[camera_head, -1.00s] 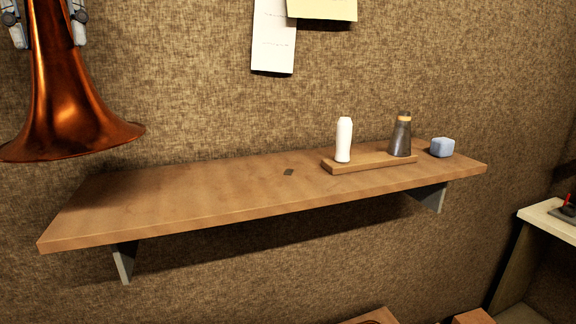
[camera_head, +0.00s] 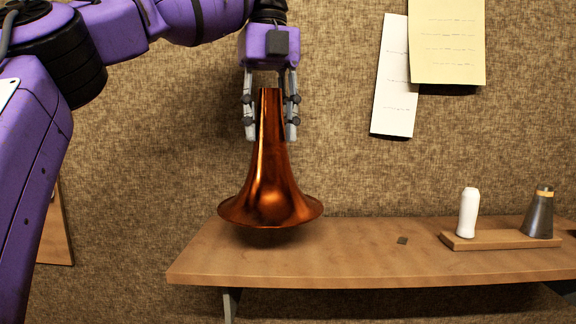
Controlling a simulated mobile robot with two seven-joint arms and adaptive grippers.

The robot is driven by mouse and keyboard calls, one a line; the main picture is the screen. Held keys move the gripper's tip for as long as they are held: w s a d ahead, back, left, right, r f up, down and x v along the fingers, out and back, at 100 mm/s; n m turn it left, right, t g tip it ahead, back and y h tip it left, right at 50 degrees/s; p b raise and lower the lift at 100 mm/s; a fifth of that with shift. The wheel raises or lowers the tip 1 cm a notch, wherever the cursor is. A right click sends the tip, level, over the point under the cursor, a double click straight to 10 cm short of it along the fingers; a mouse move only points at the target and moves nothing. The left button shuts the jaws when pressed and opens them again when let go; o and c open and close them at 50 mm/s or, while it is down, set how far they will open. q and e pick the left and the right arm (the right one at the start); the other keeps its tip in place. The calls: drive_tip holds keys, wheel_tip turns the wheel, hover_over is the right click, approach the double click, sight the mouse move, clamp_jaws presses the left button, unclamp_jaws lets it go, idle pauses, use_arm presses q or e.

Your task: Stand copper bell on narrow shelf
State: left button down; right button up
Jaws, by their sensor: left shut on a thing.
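The copper bell (camera_head: 271,185) is upright with its wide flared rim down and its narrow end up. My left gripper (camera_head: 271,130) points down and is shut on the bell's narrow upper part, one finger on each side. The bell is over the left part of the narrow wooden shelf (camera_head: 330,268). Its rim overlaps the shelf's back edge in the picture, with a dark shadow under it. I cannot tell for sure whether the rim touches the shelf. My right gripper is not in view.
A wooden tray (camera_head: 490,242) on the shelf's right part holds a white bottle (camera_head: 468,213) and a dark cone-shaped bottle (camera_head: 540,213). Papers (camera_head: 447,45) hang on the wall above. The shelf's middle is mostly clear.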

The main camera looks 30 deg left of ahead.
sight(287, 166)
use_arm(q)
drive_tip(key=w+f, duration=0.1)
drive_tip(key=w+d+f, duration=0.1)
drive_tip(key=f, duration=0.1)
drive_tip(key=w+d+f, duration=0.1)
drive_tip(key=shift+w+f, duration=0.1)
drive_tip(key=shift+f, duration=1.15)
drive_tip(key=shift+a+f, duration=0.1)
drive_tip(key=shift+f, duration=0.45)
drive_tip(key=c, duration=1.1)
unclamp_jaws()
drive_tip(key=shift+f, duration=0.15)
drive_tip(key=shift+r, duration=6.15)
